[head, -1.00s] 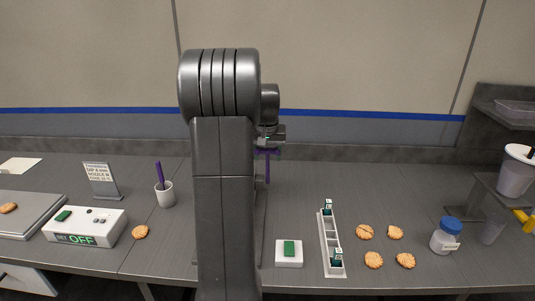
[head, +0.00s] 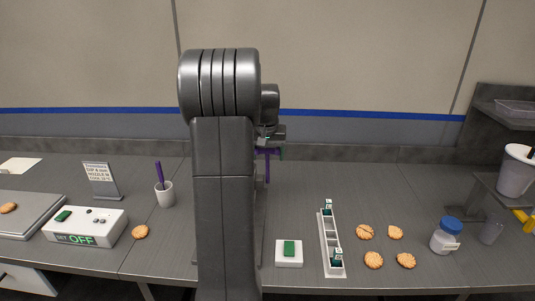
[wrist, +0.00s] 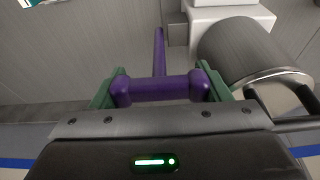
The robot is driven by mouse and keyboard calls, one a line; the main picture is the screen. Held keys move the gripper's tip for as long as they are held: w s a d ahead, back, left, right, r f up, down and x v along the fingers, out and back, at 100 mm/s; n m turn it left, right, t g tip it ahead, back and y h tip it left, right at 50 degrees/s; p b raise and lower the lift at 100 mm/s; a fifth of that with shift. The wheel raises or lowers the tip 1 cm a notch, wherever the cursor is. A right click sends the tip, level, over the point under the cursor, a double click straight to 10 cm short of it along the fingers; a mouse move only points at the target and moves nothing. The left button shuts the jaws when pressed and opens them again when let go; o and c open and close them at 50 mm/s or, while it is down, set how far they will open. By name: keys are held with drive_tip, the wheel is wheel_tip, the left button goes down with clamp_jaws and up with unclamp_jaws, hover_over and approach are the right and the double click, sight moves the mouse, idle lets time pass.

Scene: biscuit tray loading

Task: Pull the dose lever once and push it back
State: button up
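My gripper (wrist: 160,87) has its green fingers at both ends of a purple crossbar (wrist: 162,88) with a thin stem. The fingers appear to touch the bar's ends. In the head view the purple piece (head: 267,168) shows just right of my arm, its stem pointing down. A grey cylinder with a metal band (wrist: 245,50) lies right of the bar in the wrist view, beside a white block (wrist: 235,18). My arm hides much of this area in the head view.
A white box with a green button (head: 289,254), a narrow slotted tray (head: 323,235) and several biscuits (head: 373,260) are right of my arm. A blue-lidded jar (head: 446,238) is farther right. A box reading OFF (head: 86,228) and a cup (head: 166,196) are left.

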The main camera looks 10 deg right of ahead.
drive_tip(key=shift+o, duration=0.3)
drive_tip(key=shift+r, duration=0.1)
drive_tip(key=b+v, duration=0.1)
drive_tip(key=v, duration=1.2)
drive_tip(key=shift+r, duration=0.3)
drive_tip(key=shift+s, duration=0.15)
